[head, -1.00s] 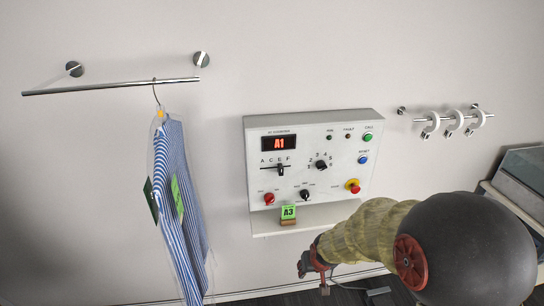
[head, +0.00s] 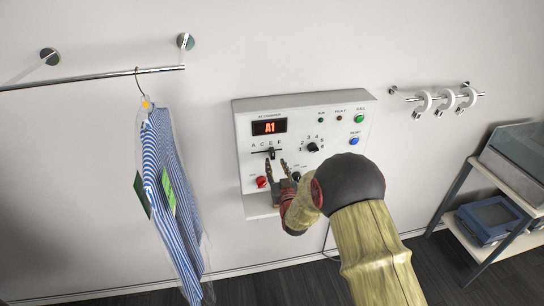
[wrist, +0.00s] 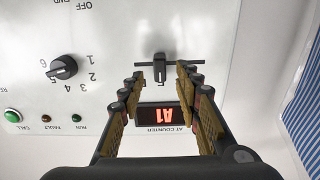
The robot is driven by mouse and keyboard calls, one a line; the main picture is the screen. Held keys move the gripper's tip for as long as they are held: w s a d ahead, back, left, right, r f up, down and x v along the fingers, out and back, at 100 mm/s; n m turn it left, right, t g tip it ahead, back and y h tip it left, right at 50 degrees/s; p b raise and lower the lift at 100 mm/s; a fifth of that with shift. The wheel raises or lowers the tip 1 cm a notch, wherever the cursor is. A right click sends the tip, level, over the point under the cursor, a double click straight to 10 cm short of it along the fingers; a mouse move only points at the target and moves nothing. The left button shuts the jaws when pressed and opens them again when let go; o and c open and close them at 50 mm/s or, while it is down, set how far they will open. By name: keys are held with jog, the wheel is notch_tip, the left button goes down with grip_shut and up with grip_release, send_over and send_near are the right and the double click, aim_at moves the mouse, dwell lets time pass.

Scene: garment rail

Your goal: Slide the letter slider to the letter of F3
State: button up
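The letter slider (head: 271,153) is a black knob on a horizontal slot in the white control panel (head: 350,115), below the red display (head: 269,127), which reads A1. In the head view the knob sits roughly under the E of the printed letters A, C, E, F. My gripper (head: 277,164) is open in front of the panel, just below the slot. In the wrist view, the slider knob (wrist: 159,70) shows between the two spread fingertips of my gripper (wrist: 160,74). I cannot tell whether either finger touches it.
A black rotary knob (head: 312,147) with numbers is right of the slider. A red button (head: 261,182) is below. A striped garment (head: 172,190) hangs from a rail at left. White rings (head: 447,101) hang at right, above a shelf unit with a blue box (head: 490,217).

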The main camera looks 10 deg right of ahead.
aim_at(273, 157)
jog(key=shift+w, duration=3.2)
jog(key=shift+c, duration=0.8)
grip_shut()
